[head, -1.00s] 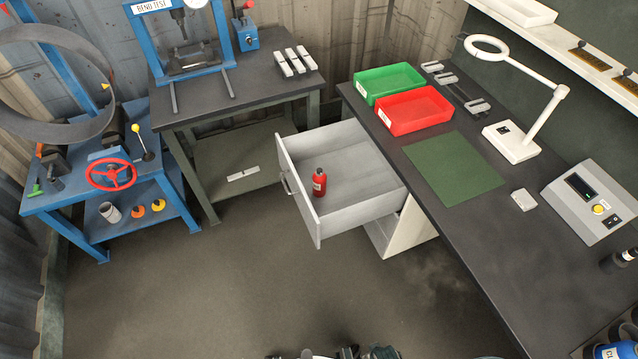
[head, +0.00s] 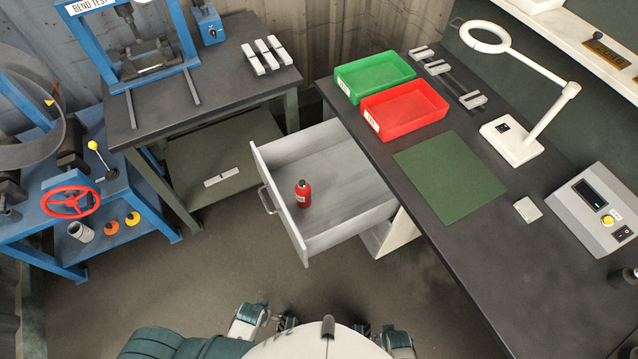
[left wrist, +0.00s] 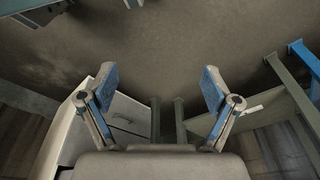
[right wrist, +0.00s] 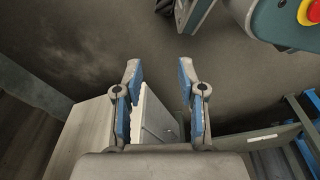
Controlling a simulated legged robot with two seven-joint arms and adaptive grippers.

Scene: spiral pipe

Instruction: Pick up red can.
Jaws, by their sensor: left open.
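The red can (head: 303,194) is a small red bottle-like can with a dark top. It stands upright inside the open grey drawer (head: 345,225), near its front panel, in the head view. My left gripper (left wrist: 157,85) is open and empty in the left wrist view. My right gripper (right wrist: 159,72) is open and empty in the right wrist view. In the head view both grippers show only partly at the bottom edge, apart from the drawer and below the can. The can does not show in either wrist view.
The drawer sits under a dark workbench (head: 480,240) bearing a green bin (head: 375,77), a red bin (head: 404,104) and a lamp (head: 512,140). A test-press table (head: 225,85) and a blue stand with a red wheel (head: 68,201) are at left. Floor before the drawer is clear.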

